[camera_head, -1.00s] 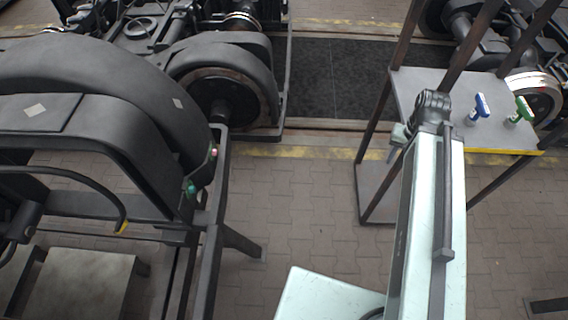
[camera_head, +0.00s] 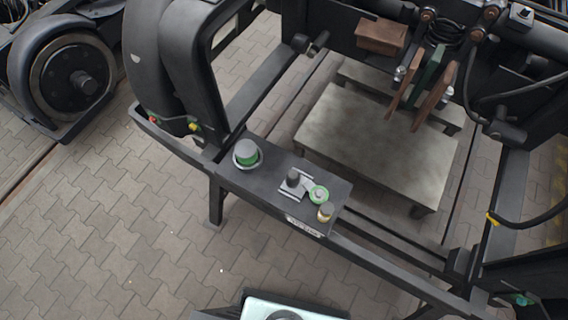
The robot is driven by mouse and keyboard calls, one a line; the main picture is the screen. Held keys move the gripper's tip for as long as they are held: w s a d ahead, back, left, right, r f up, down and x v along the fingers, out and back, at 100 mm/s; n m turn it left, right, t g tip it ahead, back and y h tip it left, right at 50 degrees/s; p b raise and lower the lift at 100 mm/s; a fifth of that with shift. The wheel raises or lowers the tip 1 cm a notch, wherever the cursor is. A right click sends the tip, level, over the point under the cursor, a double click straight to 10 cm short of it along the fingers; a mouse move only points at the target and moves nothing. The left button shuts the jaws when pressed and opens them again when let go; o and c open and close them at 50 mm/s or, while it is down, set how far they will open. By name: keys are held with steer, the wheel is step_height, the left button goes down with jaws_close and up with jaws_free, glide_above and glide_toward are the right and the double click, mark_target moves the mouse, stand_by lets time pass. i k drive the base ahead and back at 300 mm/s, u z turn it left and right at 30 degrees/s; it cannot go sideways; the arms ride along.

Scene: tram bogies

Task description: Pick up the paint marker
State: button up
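I cannot make out a paint marker for certain in this view. On a dark labelled ledge (camera_head: 268,178) of the bogie frame sit several small items. My gripper is not in view; only a pale part of my own body shows at the bottom edge.
Below the frame's inside lies a grey flat platform (camera_head: 375,145). Brown and green plates (camera_head: 430,85) hang above it beside a brown block (camera_head: 381,36). A wheel (camera_head: 72,75) stands at upper left. The paved floor (camera_head: 120,230) at lower left is clear.

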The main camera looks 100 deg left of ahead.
mark_target(327, 208)
steer(key=u, duration=3.7)
steer(key=k, duration=1.8)
steer(key=z, duration=0.4)
steer(key=i, duration=1)
steer(key=u, duration=0.1)
